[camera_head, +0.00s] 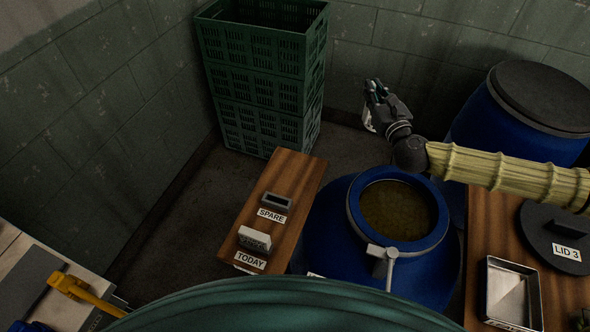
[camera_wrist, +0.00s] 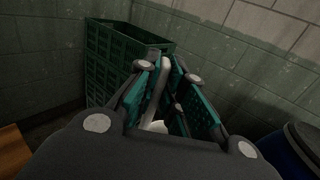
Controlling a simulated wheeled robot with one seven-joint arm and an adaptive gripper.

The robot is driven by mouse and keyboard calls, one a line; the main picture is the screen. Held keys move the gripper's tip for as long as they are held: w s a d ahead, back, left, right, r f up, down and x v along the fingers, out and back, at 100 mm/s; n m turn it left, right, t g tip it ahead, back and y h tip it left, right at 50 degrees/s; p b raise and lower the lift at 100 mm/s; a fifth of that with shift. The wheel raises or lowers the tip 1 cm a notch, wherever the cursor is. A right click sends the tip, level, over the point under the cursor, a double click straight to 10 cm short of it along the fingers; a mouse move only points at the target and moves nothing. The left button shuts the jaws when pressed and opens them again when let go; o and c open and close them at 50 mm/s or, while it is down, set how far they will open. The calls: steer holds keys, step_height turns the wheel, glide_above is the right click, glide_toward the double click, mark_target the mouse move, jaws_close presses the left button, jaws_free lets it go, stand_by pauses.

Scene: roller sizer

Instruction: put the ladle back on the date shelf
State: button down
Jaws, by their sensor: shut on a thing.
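My gripper (camera_head: 374,88) is in the air beyond the open blue barrel, in front of the back wall. In the wrist view, its teal-padded fingers (camera_wrist: 176,85) are closed on a pale, slim ladle (camera_wrist: 163,80). A pale rounded part shows low between the fingers; the rest is partly hidden. In the head view, a pale bit of the ladle (camera_head: 367,119) shows below the fingers. The wooden date shelf (camera_head: 300,172) is left of the barrel, with a dark-framed block (camera_head: 276,201) at the SPARE label and a pale block (camera_head: 255,239) at TODAY. My gripper is apart from the shelf.
Stacked green crates (camera_head: 262,85) stand behind the shelf. The open blue barrel (camera_head: 335,240) holds murky liquid and has a grey fitting (camera_head: 382,258) on its rim. A lidded blue barrel (camera_head: 475,125) stands at right. A wooden surface (camera_head: 480,235) bears LID 3 (camera_head: 550,228) and a metal tray (camera_head: 489,290).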

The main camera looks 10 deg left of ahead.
steer(key=s+a+f+n+g+y+b, duration=0.3)
steer(key=s+a+f+n+g+y, duration=0.2)
steer(key=s+a+n+g+y, duration=0.45)
steer(key=s+a+r+n+g+b, duration=0.1)
steer(key=s+a+n+g+b, duration=0.2)
steer(key=s, duration=0.5)
steer(key=s+r+n+g+y+b, duration=0.15)
steer(key=s+g, duration=0.25)
steer(key=s, duration=0.4)
steer(key=s+a+r+n+g+b, duration=0.1)
steer(key=s+a+n+g+b, duration=0.1)
steer(key=s+g+b, duration=0.35)
steer(key=w+a+f+t+p, duration=0.1)
steer(key=w+f+p, duration=0.1)
steer(key=w, duration=0.5)
steer(key=w+a+f+t+p, duration=0.1)
steer(key=w+a+f+p, duration=0.1)
steer(key=w, duration=0.4)
steer(key=shift+w+f+p, duration=0.4)
steer(key=shift+f+p, duration=0.25)
steer(key=shift+p, duration=0.05)
steer(key=shift+f, duration=0.1)
